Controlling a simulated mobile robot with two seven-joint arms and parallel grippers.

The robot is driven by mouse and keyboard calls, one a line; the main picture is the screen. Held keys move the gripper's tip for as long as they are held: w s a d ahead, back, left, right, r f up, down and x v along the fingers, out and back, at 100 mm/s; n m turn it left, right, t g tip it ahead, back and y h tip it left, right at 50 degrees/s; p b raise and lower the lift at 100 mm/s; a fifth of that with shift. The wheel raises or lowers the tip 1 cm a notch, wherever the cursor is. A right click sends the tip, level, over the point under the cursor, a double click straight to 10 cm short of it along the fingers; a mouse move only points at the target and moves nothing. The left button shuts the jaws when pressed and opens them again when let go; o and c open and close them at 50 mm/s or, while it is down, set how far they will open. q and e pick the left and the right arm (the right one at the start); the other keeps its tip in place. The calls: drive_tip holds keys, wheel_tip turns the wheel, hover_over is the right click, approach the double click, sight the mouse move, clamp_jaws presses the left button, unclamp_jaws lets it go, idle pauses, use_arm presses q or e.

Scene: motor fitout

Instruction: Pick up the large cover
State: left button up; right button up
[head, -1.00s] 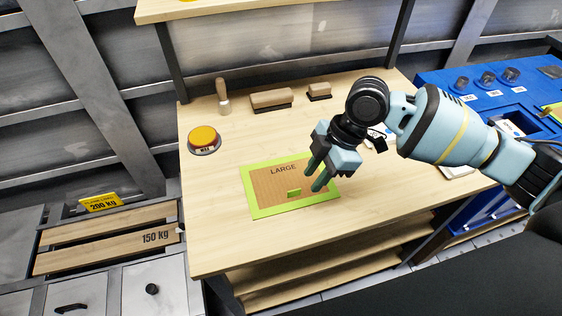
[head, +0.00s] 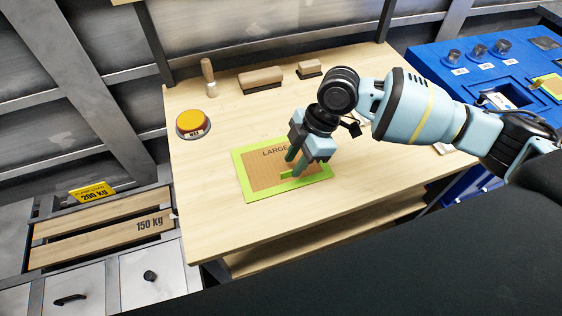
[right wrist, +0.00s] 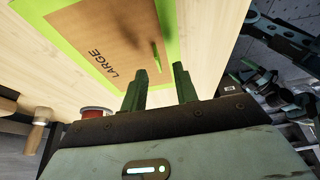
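The large cover (head: 262,178) is a flat brown panel marked LARGE with a bright green border, lying on the wooden bench. A small green handle stands on it, partly hidden by my fingers in the head view. The cover also shows in the right wrist view (right wrist: 110,38), with its handle (right wrist: 156,56) upright just beyond the gap between my fingertips. My right gripper (head: 291,168) is open and empty, pointing down over the cover close to the handle. It also shows in the right wrist view (right wrist: 159,78). My left gripper is not in view.
A yellow-orange round button (head: 194,122) stands at the bench's left. A wooden-handled tool (head: 208,75) and two wooden blocks, the larger (head: 261,79) and the smaller (head: 309,68), are along the back. A blue station (head: 490,75) is at right. The bench front (head: 215,230) is clear.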

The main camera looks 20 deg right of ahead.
sight(290, 171)
drive_tip(key=shift+x, duration=1.6)
drive_tip(key=shift+w, duration=0.15)
drive_tip(key=shift+r, duration=0.1)
clamp_jaws()
drive_tip(key=shift+r, duration=0.1)
drive_tip(key=shift+r, duration=0.5)
drive_tip(key=shift+s+d+r, duration=0.15)
drive_tip(key=shift+r, duration=0.45)
drive_tip(key=shift+s+d+r, duration=0.1)
drive_tip(key=shift+d+r, duration=0.1)
drive_tip(key=shift+r, duration=0.4)
drive_tip(key=s+d, duration=0.3)
drive_tip(key=s+d+r, duration=0.1)
drive_tip(key=s+d, duration=0.2)
drive_tip(key=d, duration=0.1)
drive_tip(key=s+d, duration=0.4)
drive_tip(key=shift+d+r, duration=0.15)
drive_tip(key=shift+r, duration=0.05)
